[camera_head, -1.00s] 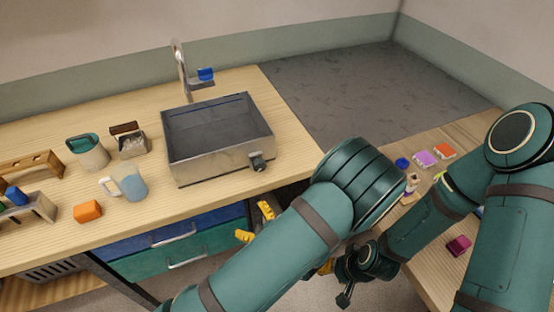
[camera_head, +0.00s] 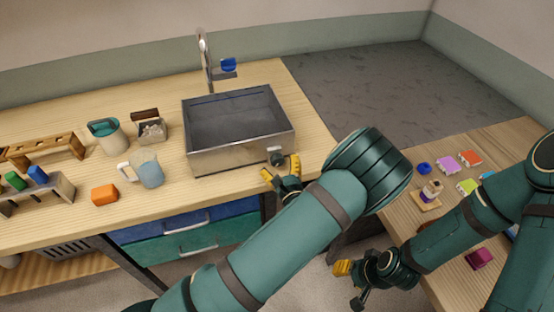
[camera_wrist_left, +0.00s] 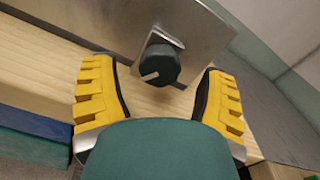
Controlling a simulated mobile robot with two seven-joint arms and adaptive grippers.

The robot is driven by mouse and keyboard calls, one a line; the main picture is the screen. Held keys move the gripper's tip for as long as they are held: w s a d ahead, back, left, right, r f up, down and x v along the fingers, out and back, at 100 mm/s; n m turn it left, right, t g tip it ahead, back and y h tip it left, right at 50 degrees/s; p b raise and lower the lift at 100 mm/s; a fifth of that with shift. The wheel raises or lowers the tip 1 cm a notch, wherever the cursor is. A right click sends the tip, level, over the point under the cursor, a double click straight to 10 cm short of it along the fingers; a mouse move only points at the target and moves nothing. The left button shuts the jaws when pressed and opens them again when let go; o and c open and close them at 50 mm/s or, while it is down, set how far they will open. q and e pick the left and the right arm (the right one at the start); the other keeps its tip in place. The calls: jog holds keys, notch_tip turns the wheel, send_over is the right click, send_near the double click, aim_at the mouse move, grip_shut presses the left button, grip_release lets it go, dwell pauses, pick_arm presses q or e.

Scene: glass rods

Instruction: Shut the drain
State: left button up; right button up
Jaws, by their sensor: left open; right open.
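A metal sink (camera_head: 240,122) stands on the wooden counter. A dark drain knob (camera_head: 276,156) with a pale pointer mark sits on its front wall. My left gripper (camera_head: 280,170) is open just in front of the knob. In the left wrist view its yellow fingers (camera_wrist_left: 160,100) lie either side of and short of the knob, apart from it. My right gripper (camera_head: 350,284) is open and empty, low between the counter and the right table. The drain hole cannot be made out.
A faucet with a blue handle (camera_head: 228,65) rises behind the sink. A glass jug (camera_head: 150,170), a bin (camera_head: 152,130), a canister (camera_head: 106,138), an orange block (camera_head: 105,194) and racks (camera_head: 40,150) stand left. Small coloured items lie on the right table (camera_head: 418,225).

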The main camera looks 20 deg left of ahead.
aim_at(278, 163)
pick_arm(q)
jog(key=shift+x, duration=1.5)
pick_arm(e)
jog(key=shift+f, duration=0.1)
pick_arm(q)
jog(key=c, duration=1.2)
